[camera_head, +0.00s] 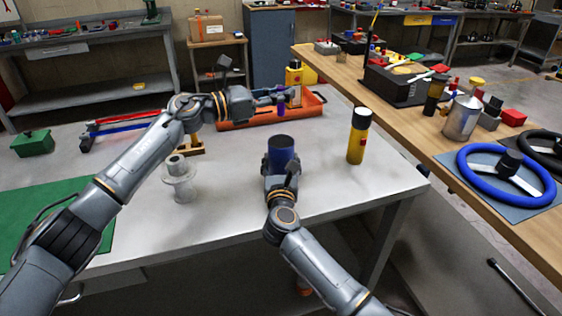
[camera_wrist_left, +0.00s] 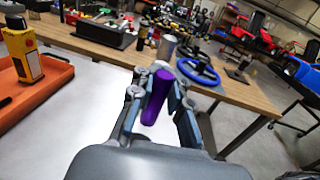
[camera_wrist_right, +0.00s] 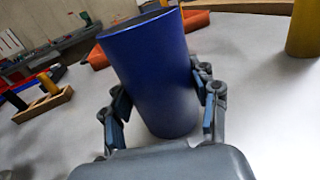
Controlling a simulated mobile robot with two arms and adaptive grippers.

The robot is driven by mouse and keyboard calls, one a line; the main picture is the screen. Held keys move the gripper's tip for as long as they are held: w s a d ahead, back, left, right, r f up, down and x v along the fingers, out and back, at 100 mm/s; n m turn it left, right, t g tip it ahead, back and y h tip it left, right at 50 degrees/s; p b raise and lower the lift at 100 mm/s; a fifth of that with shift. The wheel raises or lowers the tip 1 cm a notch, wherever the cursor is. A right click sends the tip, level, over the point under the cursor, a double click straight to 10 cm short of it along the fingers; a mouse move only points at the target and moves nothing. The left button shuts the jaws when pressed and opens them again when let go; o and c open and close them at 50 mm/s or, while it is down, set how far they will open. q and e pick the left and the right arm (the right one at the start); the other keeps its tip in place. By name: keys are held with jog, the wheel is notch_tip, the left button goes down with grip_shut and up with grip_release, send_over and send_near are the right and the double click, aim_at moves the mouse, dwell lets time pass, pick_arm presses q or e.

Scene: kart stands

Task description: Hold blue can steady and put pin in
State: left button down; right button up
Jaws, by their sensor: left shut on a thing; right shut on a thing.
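The blue can (camera_head: 282,152) stands on the white table in the head view, and it fills the middle of the right wrist view (camera_wrist_right: 155,80). My right gripper (camera_head: 281,170) is shut on the can, with a finger on each side of it. The purple pin (camera_head: 281,104) is in my left gripper (camera_head: 274,96), held above the table beyond the can. In the left wrist view the pin (camera_wrist_left: 158,98) sits between both fingers. The pin is outside the can and apart from it. The can's top looks dark, and its inside cannot be made out.
An orange tray (camera_head: 318,101) with a yellow bottle (camera_head: 294,75) lies behind the can. A grey spool (camera_head: 180,180) stands to the left. A wooden bench (camera_head: 400,121) runs along the right.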

pick_arm(q)
notch_tip(320, 180, down, 11)
jog(key=shift+r, duration=0.2)
dwell(1.0)
jog(key=c, duration=1.2)
grip_release()
notch_tip(320, 180, up, 10)
jog(key=shift+r, duration=0.1)
pick_arm(e)
jog(key=o, duration=1.2)
jog(key=shift+o, duration=0.2)
